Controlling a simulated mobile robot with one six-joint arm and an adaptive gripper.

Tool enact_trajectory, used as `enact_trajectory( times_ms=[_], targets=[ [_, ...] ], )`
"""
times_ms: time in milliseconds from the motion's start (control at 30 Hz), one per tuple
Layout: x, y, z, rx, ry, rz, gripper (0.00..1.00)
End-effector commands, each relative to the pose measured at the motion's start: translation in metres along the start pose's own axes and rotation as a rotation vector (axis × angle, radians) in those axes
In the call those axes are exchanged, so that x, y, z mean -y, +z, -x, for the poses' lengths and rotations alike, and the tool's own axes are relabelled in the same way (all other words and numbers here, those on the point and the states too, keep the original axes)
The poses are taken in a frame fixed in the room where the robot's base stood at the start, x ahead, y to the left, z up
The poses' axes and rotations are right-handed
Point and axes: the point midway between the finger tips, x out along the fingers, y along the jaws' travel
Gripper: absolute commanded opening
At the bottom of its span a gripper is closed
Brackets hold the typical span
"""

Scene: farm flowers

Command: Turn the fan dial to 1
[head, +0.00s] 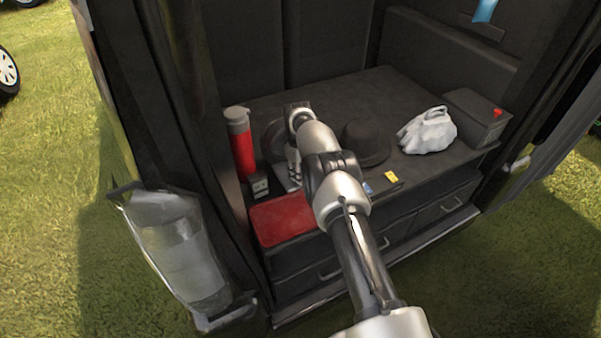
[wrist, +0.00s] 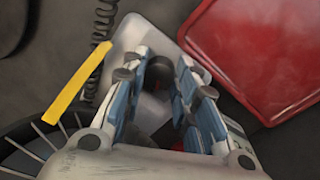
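The fan's dial looks like a dark round knob (wrist: 159,72) on a pale grey base (wrist: 130,38) in the wrist view. My gripper (wrist: 163,62) has its blue-padded fingers apart, one on each side of the knob. I cannot tell whether the fingers touch it. Part of the fan's cage (wrist: 25,150) shows at the lower left of the wrist view. In the head view my arm mostly covers the fan (head: 274,138), and the dial is hidden there. The dial's numbers and pointer cannot be read.
A red tray (head: 283,219) lies close in front of the fan. A red bottle (head: 241,145) stands to the left. A black hat (head: 365,148), a white bag (head: 428,131) and a dark box (head: 476,117) are to the right on the dark counter (head: 355,92).

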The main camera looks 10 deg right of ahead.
Motion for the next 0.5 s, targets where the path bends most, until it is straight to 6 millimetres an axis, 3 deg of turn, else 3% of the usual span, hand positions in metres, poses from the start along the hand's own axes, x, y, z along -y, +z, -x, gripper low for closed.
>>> enact_trajectory(
  times_ms=[267, 500],
  targets=[
    [0.0001, 0.0001, -0.0001, 0.000, 0.000, 0.001, 0.47],
    [0.0000, 0.0000, -0.0001, 0.000, 0.000, 0.001, 0.47]
  ],
)
